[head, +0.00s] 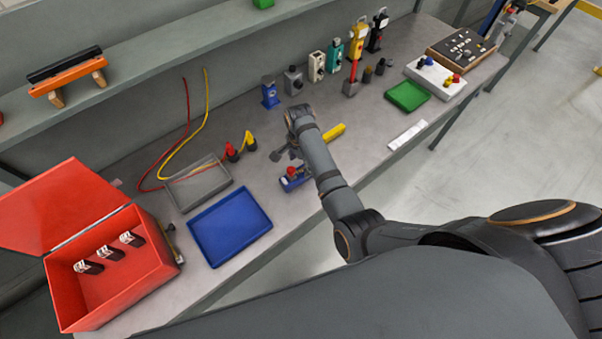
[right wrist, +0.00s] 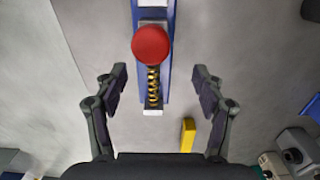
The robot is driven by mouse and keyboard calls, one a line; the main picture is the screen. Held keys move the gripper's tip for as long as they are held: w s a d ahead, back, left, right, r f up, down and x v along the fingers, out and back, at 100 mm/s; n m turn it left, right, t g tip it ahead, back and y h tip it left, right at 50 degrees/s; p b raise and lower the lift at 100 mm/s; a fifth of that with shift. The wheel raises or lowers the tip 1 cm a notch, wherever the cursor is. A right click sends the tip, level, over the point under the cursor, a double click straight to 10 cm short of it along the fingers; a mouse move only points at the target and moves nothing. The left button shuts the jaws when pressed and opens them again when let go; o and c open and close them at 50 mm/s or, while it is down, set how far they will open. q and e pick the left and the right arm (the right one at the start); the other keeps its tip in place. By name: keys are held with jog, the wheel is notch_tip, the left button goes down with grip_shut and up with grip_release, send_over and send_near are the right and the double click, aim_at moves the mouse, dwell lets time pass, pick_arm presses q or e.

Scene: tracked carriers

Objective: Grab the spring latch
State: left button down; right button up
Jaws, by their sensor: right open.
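The spring latch shows in the right wrist view as a blue base with a red round knob (right wrist: 151,45) and a yellow-and-black coil spring (right wrist: 153,87). In the head view the latch (head: 291,183) lies near the front edge of the bench, partly hidden by my right arm. My right gripper (right wrist: 160,84) is open, with one finger on each side of the spring, apart from it and below the knob in the picture. In the head view the right gripper (head: 284,150) is just above and behind the latch. My left gripper is not in view.
A yellow bar (head: 334,132) lies just right of the right gripper. A blue tray (head: 230,224), a grey tray (head: 182,190) and an open red box (head: 160,262) are to the left. A green tray (head: 407,96) is to the right. Several small devices stand behind.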

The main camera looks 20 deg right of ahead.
aim_at(301, 172)
jog(key=f, duration=0.2)
jog(key=s+f+p, duration=0.1)
jog(key=f, duration=0.1)
jog(key=shift+d+f, duration=0.1)
jog(key=shift+f, duration=0.25)
jog(key=shift+w+f, duration=0.1)
jog(key=shift+f, duration=0.1)
jog(key=shift+r, duration=0.1)
grip_shut()
